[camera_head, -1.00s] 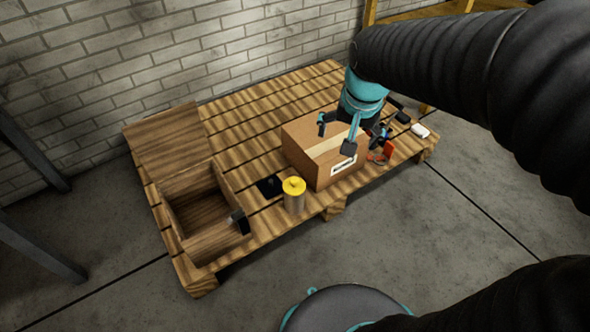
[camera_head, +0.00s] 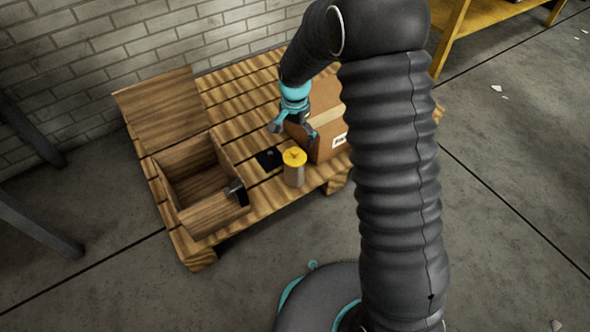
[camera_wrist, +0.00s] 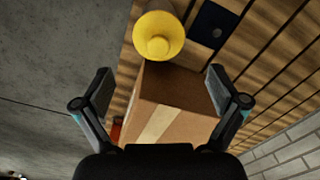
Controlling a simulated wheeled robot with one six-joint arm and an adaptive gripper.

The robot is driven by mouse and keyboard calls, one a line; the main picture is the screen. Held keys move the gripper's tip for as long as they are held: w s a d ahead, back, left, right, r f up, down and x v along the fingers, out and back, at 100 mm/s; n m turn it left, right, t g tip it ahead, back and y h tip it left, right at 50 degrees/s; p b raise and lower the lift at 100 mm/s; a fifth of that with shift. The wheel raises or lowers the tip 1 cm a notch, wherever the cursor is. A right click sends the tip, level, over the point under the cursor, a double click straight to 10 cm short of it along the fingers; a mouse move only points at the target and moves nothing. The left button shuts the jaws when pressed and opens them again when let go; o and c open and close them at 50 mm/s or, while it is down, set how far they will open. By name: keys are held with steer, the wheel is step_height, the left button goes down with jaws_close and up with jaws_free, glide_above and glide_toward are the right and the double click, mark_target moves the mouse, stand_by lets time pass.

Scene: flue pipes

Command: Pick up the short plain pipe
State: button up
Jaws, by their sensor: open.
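A short upright cylinder, grey-brown with a yellow knobbed cap (camera_head: 294,170), stands near the front edge of the pallet; it may be the short plain pipe, and I see no other pipe clearly. In the wrist view its yellow cap (camera_wrist: 158,36) is at the top centre, beyond my fingertips. My gripper (camera_head: 293,131) is open and empty, above and behind the cylinder, by the left side of the cardboard box. In the wrist view my open fingers (camera_wrist: 160,76) frame the cardboard box, with nothing between them. My arm hides the right part of the pallet.
The cardboard box (camera_head: 326,146) stands right of the cylinder. A dark square pad (camera_head: 270,159) lies just left of it. An open wooden box (camera_head: 213,214) with a raised lid stands at the left. A brick wall (camera_head: 150,45) is behind the pallet.

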mark_target(295, 158)
steer(key=f+b, duration=0.1)
steer(key=f, duration=0.5)
steer(key=f+b, duration=0.1)
steer(key=f, duration=0.5)
steer(key=shift+s+f, duration=0.2)
steer(key=shift+f, duration=0.15)
steer(key=c, duration=1.3)
